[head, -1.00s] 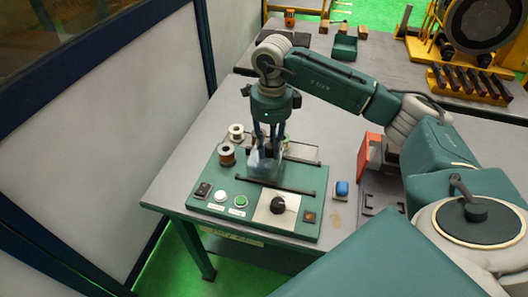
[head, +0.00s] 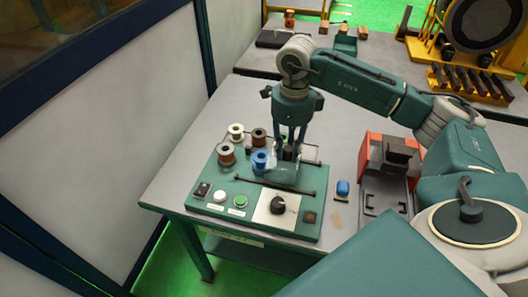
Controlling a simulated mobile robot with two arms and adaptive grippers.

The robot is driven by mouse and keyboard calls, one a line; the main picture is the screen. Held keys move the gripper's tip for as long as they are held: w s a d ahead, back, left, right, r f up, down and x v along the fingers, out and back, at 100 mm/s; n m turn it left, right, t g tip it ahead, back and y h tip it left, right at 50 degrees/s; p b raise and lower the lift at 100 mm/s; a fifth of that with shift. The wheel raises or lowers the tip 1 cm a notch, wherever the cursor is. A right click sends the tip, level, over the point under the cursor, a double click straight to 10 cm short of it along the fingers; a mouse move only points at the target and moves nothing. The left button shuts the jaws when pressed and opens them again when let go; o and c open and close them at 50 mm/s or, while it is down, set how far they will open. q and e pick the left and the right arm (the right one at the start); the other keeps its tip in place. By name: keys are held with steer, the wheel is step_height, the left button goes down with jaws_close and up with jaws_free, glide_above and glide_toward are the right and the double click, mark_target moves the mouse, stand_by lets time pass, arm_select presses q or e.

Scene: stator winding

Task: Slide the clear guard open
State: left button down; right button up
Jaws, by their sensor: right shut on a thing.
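The clear guard (head: 284,174) is a see-through piece on the green winding station (head: 228,177). It sits behind a black rail (head: 268,186), right of the blue spool (head: 260,160). My right gripper (head: 288,155) points down and is shut on the guard; its fingertips are partly hard to make out against the see-through material. Several spools stand uncovered left of the guard, one of them copper-coloured (head: 227,153). My left gripper is not in view.
The station's front has a white button (head: 220,196), a green button (head: 240,201) and a black knob (head: 278,205). A blue object (head: 343,188) and an orange-and-black fixture (head: 385,168) stand to the right. The grey table's left side is clear.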

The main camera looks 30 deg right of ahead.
steer(key=shift+s+d+b, duration=0.6)
steer(key=shift+s+d, duration=0.7)
steer(key=shift+s, duration=0.15)
steer(key=o, duration=0.8)
steer(key=shift+r, duration=0.1)
step_height(320, 180, up, 6)
steer(key=p, duration=0.4)
